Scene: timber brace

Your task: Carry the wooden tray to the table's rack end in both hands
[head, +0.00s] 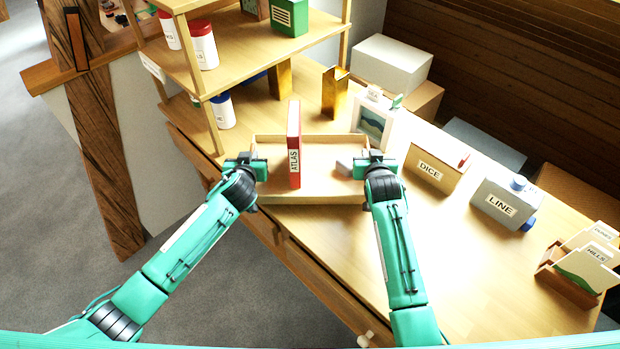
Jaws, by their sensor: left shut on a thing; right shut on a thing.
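The wooden tray (322,199) is a shallow, light box at the middle of the table's (440,270) left part, close to the rack (222,78). A red book marked ATLAS (294,146) stands upright in it, and a small grey block (344,168) lies near its right side. My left gripper (256,166) is shut on the tray's left side. My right gripper (364,165) is shut on the tray's right side. The gripped parts of the walls are partly hidden by the fingers. I cannot tell whether the tray touches the tabletop.
White jars (222,110) stand on the rack. The table's front right is clear.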

